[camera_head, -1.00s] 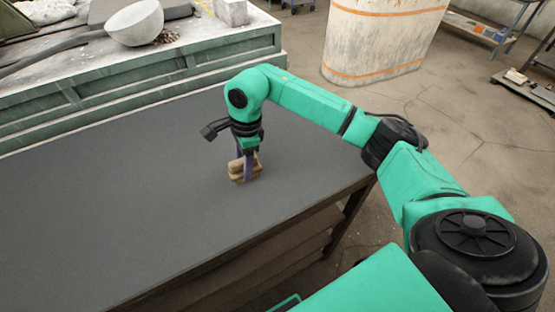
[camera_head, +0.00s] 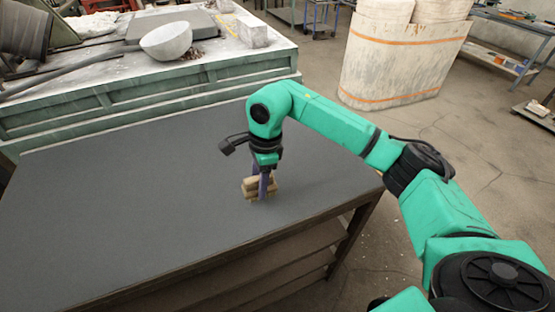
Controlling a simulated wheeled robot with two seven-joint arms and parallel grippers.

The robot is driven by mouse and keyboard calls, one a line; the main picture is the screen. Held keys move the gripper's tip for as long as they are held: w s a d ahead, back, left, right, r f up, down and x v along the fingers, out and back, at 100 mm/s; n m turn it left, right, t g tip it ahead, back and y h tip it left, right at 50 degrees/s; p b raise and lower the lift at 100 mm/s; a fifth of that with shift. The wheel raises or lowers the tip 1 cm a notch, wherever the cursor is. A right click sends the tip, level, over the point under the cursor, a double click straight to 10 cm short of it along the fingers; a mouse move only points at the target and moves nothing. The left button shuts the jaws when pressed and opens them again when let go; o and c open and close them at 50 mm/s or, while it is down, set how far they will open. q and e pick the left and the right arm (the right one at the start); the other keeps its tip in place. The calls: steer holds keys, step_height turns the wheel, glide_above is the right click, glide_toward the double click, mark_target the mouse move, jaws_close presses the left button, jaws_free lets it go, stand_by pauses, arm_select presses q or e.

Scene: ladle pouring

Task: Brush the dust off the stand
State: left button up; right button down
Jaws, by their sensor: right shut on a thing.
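My right gripper (camera_head: 262,185) has slim purple fingers pointing down and is shut on a small tan, wood-coloured brush (camera_head: 250,187). The fingers hide part of the brush, and its bristles cannot be made out. The brush is low at the dark grey stand top (camera_head: 130,205), right of its middle; I cannot tell whether it touches the surface. The stand top is flat and bare, and no dust can be made out on it. My left gripper is not in view.
Behind the stand is a green-sided bench (camera_head: 150,105) carrying a pale bowl (camera_head: 167,42), a light block (camera_head: 252,32) and debris. A large pale container (camera_head: 400,55) with orange bands stands on the floor at the back right. The stand top's left part is clear.

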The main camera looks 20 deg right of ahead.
steer(key=shift+w+r+p, duration=0.2)
steer(key=shift+r+p, duration=0.25)
steer(key=shift+r, duration=0.5)
steer(key=shift+s+r+p, duration=0.2)
steer(key=shift+r+p, duration=0.4)
steer(key=shift+r, duration=0.6)
steer(key=shift+w+r, duration=0.1)
steer(key=shift+r, duration=0.25)
